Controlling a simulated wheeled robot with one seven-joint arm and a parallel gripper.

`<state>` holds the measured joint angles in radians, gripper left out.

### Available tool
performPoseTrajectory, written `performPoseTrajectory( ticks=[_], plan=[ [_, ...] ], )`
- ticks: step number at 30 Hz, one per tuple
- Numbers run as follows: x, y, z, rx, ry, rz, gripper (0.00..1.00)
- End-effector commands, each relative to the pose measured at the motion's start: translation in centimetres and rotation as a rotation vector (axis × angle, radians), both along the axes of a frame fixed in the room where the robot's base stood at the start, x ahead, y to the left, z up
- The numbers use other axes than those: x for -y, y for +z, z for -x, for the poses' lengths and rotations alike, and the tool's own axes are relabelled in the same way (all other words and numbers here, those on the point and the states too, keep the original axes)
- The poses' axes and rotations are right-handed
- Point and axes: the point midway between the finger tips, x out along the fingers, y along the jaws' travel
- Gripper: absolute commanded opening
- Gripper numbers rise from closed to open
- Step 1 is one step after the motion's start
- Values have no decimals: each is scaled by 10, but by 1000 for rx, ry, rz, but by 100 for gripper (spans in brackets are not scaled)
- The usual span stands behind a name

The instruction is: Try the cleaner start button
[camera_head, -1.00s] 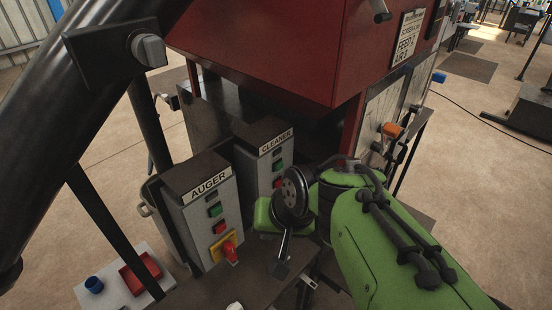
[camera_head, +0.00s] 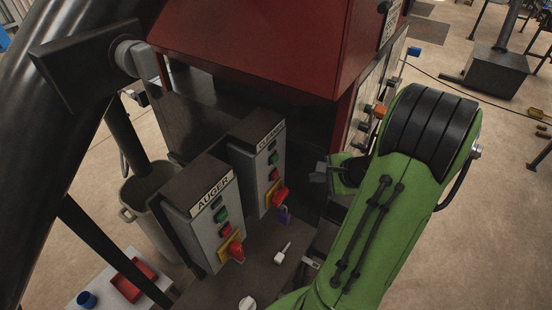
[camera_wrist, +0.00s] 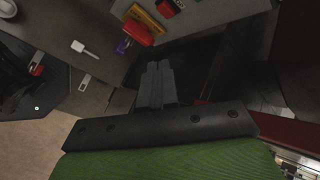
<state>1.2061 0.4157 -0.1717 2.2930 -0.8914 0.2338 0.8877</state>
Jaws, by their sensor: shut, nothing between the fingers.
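The cleaner box (camera_head: 258,172) is a grey control box with a dark top and a CLEANER label, beside the auger box. Its green start button (camera_head: 273,158) is on the front face, above a red button (camera_head: 274,174). A red rotary switch on a yellow plate (camera_head: 279,196) is below, with a purple padlock (camera_head: 285,214) hanging from it. My gripper (camera_head: 319,172) is shut and empty, to the right of the box front and apart from it. In the wrist view my gripper (camera_wrist: 159,68) points toward the box's lower part; the green button is out of that view.
The auger box (camera_head: 203,218) stands to the left, with its own buttons and red switch (camera_head: 236,250). A red machine housing (camera_head: 260,45) overhangs behind. A white tag (camera_head: 283,253) lies on the dark bench. A grey bin (camera_head: 150,200) is at left.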

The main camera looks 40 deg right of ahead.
Motion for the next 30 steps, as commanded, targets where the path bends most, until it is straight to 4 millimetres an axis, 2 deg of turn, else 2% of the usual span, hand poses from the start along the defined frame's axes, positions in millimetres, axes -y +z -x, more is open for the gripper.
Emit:
performPoseTrajectory(
  ticks=[12, 18, 30],
  plan=[
    [-21, 1, -55, 1, 7, 3, 0],
    [-28, 1, -75, -1, 5, 2, 0],
    [-29, 0, -80, -1, 2, 2, 0]
  ],
)
